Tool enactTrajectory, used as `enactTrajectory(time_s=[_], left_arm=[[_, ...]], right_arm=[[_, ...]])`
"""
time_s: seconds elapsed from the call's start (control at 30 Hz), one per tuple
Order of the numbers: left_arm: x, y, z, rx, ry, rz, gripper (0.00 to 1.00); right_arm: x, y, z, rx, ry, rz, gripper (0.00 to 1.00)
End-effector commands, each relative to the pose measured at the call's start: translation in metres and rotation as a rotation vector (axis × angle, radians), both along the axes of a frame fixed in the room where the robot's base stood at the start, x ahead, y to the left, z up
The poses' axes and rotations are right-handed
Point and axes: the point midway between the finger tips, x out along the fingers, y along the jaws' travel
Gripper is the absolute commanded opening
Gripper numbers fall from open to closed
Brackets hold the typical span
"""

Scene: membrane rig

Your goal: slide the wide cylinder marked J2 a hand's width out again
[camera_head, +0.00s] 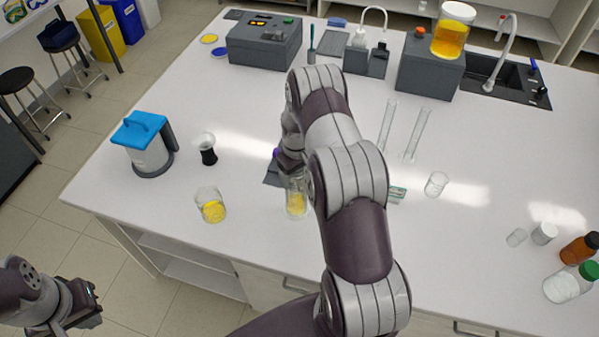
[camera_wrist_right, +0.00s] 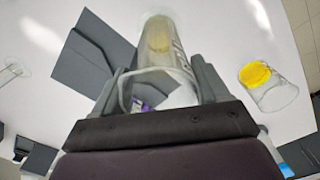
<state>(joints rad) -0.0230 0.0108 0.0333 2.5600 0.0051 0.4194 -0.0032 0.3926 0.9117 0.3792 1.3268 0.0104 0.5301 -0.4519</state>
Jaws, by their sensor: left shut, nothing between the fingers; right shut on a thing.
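My right gripper (camera_wrist_right: 160,88) is shut on a clear glass cylinder (camera_wrist_right: 160,42) with yellow contents. The held cylinder also shows in the head view (camera_head: 296,204), below my right wrist at the front part of the table. It bears grey marks that I cannot read as J2. A second clear glass vessel (camera_head: 210,207) with yellow in it stands to its left, apart from it. It also shows in the right wrist view (camera_wrist_right: 278,94). My left gripper (camera_head: 92,304) is shut and empty, low at the left, off the table.
A dark grey plate (camera_wrist_right: 92,62) lies beside the held cylinder. A blue-lidded container (camera_head: 148,155) and a small black-and-white item (camera_head: 207,150) stand left. Two tall measuring cylinders (camera_head: 412,138), a small beaker (camera_head: 436,185) and bottles (camera_head: 563,286) are right. The white tabletop (camera_head: 480,225) has free room.

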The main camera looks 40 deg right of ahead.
Motion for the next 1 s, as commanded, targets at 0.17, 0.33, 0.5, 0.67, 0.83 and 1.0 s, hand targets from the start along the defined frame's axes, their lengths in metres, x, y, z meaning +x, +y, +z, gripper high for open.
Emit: enactTrajectory(time_s=[0.17,0.33,0.5,0.67,0.83,1.0], left_arm=[[0.0,0.0,0.0,0.0,0.0,0.0,0.0],[0.0,0.0,0.0,0.0,0.0,0.0,0.0],[0.0,0.0,0.0,0.0,0.0,0.0,0.0],[0.0,0.0,-0.002,0.0,0.0,0.0,0.0],[0.0,0.0,-0.019,0.0,0.0,0.0,0.0],[0.0,0.0,-0.04,0.0,0.0,0.0,0.0]], right_arm=[[0.001,0.001,0.001,-0.002,-0.003,0.0,0.27],[0.002,0.0,0.001,-0.002,-0.004,0.0,0.81],[0.001,0.0,0.001,-0.002,-0.004,0.0,1.0],[0.002,0.0,0.003,-0.002,-0.005,0.0,1.0],[0.002,0.0,0.023,-0.004,-0.007,0.0,1.0],[0.003,-0.001,0.062,-0.005,-0.009,0.0,1.0]])
